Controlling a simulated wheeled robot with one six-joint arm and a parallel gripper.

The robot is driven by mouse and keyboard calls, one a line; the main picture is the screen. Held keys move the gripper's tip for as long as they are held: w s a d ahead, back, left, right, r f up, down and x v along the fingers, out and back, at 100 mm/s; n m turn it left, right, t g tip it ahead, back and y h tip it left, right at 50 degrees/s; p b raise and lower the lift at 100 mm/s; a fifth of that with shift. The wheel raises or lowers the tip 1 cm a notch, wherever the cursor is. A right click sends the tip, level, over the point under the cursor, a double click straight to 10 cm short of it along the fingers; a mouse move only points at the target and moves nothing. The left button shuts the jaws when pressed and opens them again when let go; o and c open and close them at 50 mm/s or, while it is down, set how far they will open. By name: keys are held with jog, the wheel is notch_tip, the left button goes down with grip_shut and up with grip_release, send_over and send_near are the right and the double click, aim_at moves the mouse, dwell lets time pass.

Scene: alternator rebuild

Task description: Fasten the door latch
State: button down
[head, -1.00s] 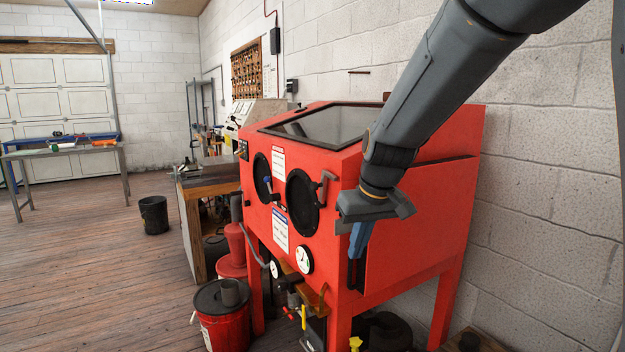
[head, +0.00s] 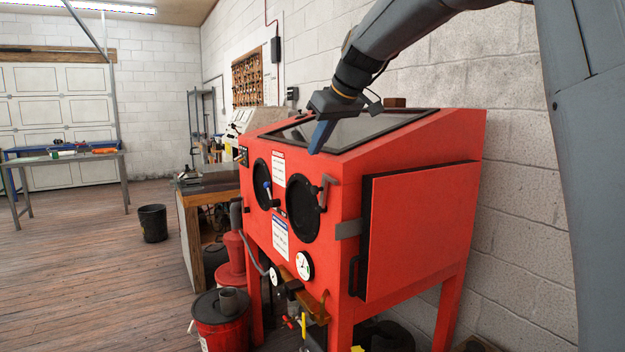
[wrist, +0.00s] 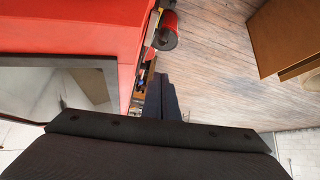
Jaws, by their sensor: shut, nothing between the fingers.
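The red blast cabinet (head: 350,185) stands against the block wall. Its red side door (head: 420,235) is on the right side, with a dark edge and a black handle (head: 356,275) low at its front edge. The door lies close to the side; I cannot tell if it is fully seated. A grey latch bar (head: 348,229) sits level at the front corner and reaches toward the door's edge. My gripper (head: 318,138) is shut and empty, above the cabinet's sloped front by the window, well above the latch. Its fingers also show in the wrist view (wrist: 164,98).
The sloped glass window (head: 350,128) lies just under my gripper. Round glove ports (head: 304,191) and a front lever (head: 326,192) are on the front. A red bucket (head: 221,322) and a wooden bench (head: 205,215) stand to the left.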

jog(key=p, duration=0.5)
send_over(322, 197)
jog(key=a, duration=0.3)
jog(key=f, duration=0.9)
jog(key=shift+s+d, duration=0.2)
jog(key=shift+s, duration=0.05)
jog(key=shift+s+f+b, duration=0.1)
jog(key=shift+f+b, duration=0.05)
jog(key=shift+b, duration=0.7)
